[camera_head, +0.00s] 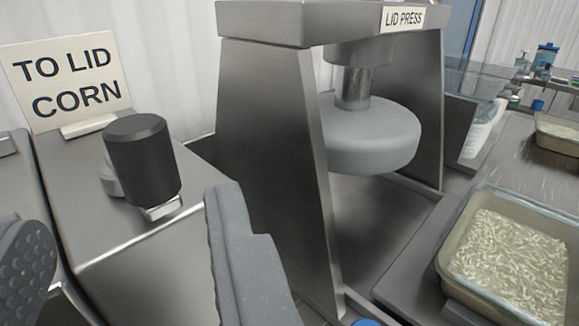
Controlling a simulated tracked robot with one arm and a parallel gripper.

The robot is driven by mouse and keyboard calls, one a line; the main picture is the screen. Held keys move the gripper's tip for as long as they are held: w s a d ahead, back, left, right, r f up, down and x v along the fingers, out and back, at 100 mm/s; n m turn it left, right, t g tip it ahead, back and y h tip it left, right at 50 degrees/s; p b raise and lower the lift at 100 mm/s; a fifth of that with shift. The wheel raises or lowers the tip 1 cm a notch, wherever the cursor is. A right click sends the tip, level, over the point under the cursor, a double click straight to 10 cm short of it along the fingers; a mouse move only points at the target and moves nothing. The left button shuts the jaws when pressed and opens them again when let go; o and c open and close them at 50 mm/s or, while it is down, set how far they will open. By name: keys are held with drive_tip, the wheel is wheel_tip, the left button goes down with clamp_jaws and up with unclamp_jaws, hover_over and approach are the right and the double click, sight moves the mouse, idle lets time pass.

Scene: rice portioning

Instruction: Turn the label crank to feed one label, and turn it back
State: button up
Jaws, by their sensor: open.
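A black cylindrical grip (143,158) on a short metal arm stands on top of a steel box (125,255) at the left; it looks like the crank handle. A round grey part shows behind its left side. My gripper (128,212) is open and empty. Its ridged finger pad is at the lower left and its other finger is right of the handle. In the picture the grip lies between and beyond the fingers, apart from both. No label is visible.
A "TO LID CORN" sign (68,82) stands behind the handle. The lid press (265,150), with its grey round head, rises close on the right. A clear tub of rice (450,243) sits at the right. Bottles and another tub are farther back.

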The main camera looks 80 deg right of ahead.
sight(138, 166)
drive_tip(key=shift+b+x, duration=0.6)
drive_tip(key=shift+x, duration=2.9)
drive_tip(key=shift+r, duration=0.1)
clamp_jaws()
